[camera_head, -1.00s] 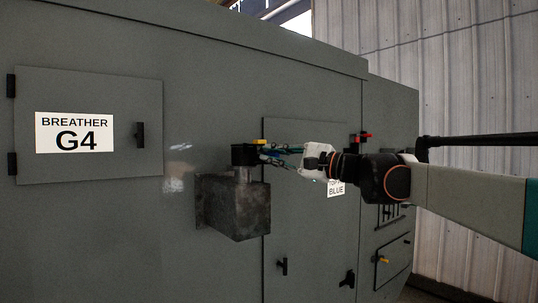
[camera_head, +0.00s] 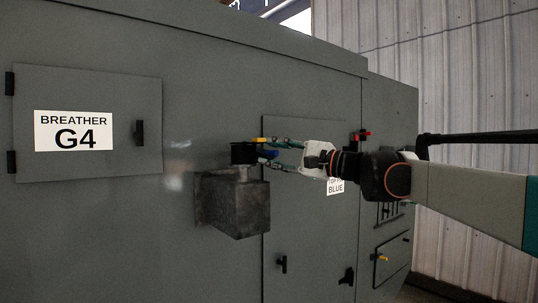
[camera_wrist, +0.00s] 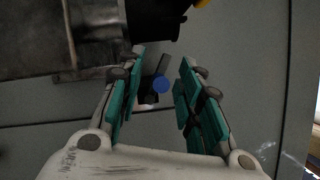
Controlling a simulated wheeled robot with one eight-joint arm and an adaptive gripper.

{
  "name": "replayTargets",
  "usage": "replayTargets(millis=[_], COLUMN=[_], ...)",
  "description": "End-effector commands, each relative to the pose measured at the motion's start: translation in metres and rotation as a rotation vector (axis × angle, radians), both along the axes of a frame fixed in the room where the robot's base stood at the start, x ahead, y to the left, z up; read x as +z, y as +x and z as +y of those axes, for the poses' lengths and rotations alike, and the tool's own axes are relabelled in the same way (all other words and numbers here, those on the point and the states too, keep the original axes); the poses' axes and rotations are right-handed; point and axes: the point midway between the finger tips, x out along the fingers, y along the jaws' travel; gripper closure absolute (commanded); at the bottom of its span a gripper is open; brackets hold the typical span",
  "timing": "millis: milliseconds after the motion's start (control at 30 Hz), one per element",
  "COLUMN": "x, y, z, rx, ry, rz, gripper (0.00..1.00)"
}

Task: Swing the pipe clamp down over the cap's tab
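A black round cap (camera_head: 243,153) sits on top of a dark metal box that juts from the grey enclosure wall. A yellow piece (camera_head: 260,140) shows at its upper right edge. A blue-ended piece (camera_head: 269,154) shows at its right side; in the wrist view it is a blue disc (camera_wrist: 161,84) beside a dark bar. I cannot tell clearly which of these parts is the clamp and which the tab. My gripper (camera_head: 274,151) is open beside the cap, its teal fingers either side of the blue end. The wrist view shows both fingers apart (camera_wrist: 163,62), with no clear contact.
The metal box (camera_head: 233,205) stands out from the wall below the cap. A door (camera_head: 310,225) with handles lies behind my gripper, with a label partly hidden by my arm. A small red part (camera_head: 363,134) is further right. The breather door (camera_head: 88,128) is shut at left.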

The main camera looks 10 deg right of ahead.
Motion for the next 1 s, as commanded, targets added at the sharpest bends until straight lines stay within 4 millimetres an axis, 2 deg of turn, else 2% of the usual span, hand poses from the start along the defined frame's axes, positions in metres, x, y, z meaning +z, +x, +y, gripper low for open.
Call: replayTargets(millis=[167,433,600,800,1000], x=[-0.003,-0.01,-0.013,-0.014,-0.014], y=[-0.015,-0.052,-0.071,-0.081,-0.083], z=[-0.017,-0.057,-0.074,-0.083,-0.083], rx=[-0.003,-0.005,-0.002,0.0,0.001], ry=[0.0,0.0,0.0,-0.001,-0.001], rz=[-0.001,0.001,0.001,0.001,0.0], gripper=[0.67,0.67,0.67,0.67,0.67])
